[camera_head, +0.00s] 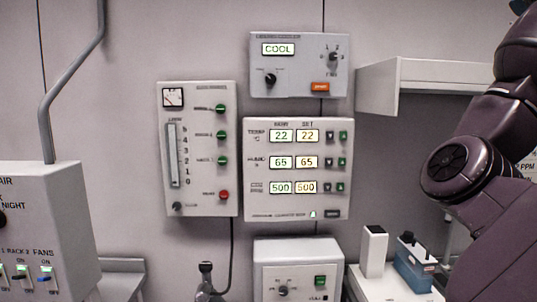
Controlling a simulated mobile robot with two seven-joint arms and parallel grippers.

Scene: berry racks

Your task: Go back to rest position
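My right arm, dark purple, fills the right side of the head view, with a bent joint in front of the shelf and wall. Its gripper is not visible. My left arm and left gripper are not visible. Nothing held by either gripper shows.
Wall panels face me: a COOL panel (299,66), a display panel (298,210) and a gauge panel (198,190). A fan switch box (40,230) stands left. Lower right, a white surface (390,289) holds a white block (374,252) and blue box (414,272). A shelf (430,74) juts out.

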